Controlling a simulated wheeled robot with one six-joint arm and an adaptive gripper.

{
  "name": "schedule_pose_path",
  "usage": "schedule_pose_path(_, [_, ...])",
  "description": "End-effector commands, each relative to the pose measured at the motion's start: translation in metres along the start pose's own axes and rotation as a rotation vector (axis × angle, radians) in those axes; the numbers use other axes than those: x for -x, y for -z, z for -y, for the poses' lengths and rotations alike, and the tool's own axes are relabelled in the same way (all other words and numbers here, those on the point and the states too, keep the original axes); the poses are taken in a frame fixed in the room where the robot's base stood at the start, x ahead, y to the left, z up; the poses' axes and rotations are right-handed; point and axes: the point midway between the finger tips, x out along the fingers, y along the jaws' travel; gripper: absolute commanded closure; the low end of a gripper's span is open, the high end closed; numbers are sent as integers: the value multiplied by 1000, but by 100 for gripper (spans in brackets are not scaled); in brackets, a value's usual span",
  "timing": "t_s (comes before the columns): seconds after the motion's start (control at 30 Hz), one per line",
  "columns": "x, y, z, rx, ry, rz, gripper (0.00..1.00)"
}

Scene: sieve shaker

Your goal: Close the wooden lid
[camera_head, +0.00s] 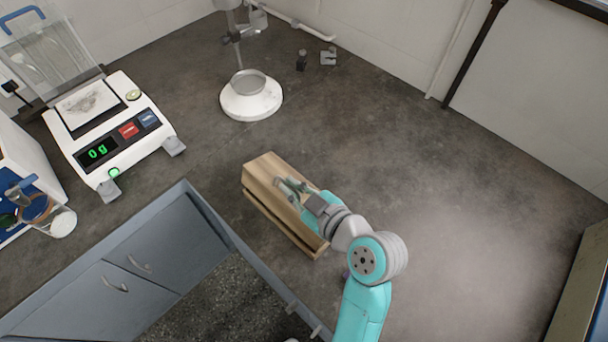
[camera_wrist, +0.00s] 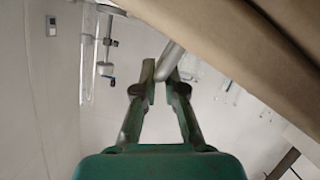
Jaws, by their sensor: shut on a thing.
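In the wrist view a wooden panel, apparently the lid (camera_wrist: 235,45), fills the upper right, slanting. My gripper (camera_head: 284,184) is at the lid's side. In the wrist view my gripper (camera_wrist: 164,76) has its fingers closed around a grey metal bar, apparently the lid's handle (camera_wrist: 170,62).
A white balance (camera_head: 112,130) reading 0 g stands at the left. A white round-based device (camera_head: 251,100) stands behind the box. Small dark parts (camera_head: 302,60) lie near the back wall. A grey cabinet (camera_head: 135,265) is in front.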

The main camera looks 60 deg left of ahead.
Motion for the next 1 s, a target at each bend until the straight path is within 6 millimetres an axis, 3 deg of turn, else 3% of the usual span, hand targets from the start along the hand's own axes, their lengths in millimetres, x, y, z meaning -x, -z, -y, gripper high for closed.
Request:
schedule_pose_path(0.1, [-1, -4, 14, 83, -28, 3, 100])
schedule_pose_path(0.4, [-2, -9, 33, 182, -67, 3, 100])
schedule_pose_path(1.0, [-4, -12, 41, 180, -64, 3, 100])
